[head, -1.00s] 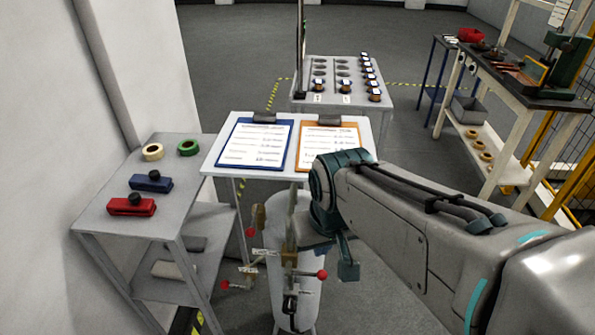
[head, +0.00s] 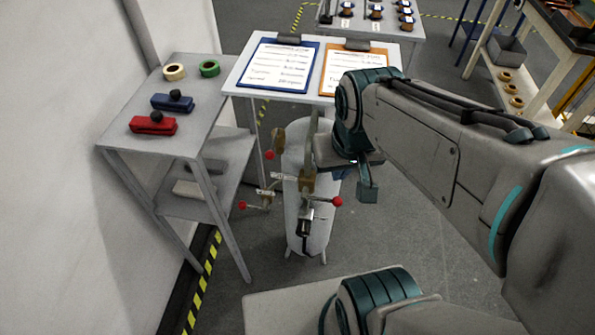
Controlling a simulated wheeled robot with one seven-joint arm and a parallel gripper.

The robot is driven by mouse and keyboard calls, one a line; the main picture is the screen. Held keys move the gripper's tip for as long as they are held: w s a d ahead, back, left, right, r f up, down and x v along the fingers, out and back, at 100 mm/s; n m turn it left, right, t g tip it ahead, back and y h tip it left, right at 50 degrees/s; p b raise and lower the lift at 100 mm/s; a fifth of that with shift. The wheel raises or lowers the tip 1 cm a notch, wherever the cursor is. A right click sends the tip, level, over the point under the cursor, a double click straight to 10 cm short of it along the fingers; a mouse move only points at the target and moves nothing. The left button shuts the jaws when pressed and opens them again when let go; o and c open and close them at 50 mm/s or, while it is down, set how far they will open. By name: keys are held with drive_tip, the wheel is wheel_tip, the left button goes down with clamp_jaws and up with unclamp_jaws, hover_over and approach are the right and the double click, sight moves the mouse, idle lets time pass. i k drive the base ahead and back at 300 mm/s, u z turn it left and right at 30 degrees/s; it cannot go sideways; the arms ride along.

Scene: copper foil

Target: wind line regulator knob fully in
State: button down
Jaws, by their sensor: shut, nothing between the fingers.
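A grey upright tank (head: 318,222) stands on legs below the clipboard shelf. Brass fittings (head: 307,182) with small white tags and red ball handles (head: 337,201) are on its near side. A dark clamp-like part with a silver top (head: 305,226) hangs below them. I cannot tell which part is the line regulator knob; it is too small or hidden. My arm reaches in from the right, and its wrist is at the tank's upper right. My gripper (head: 367,190) shows as a small teal piece below the wrist, shut and apart from the red handles; the wrist partly hides the fittings.
A grey side table (head: 188,95) at left holds tape rolls, a blue block and a red block. A shelf with blue (head: 265,87) and orange (head: 345,47) clipboards stands behind the tank. Open floor (head: 435,225) lies right of the tank.

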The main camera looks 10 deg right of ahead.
sight(303, 228)
drive_tip(key=z, duration=0.5)
drive_tip(key=k, duration=0.9)
drive_tip(key=z, duration=0.65)
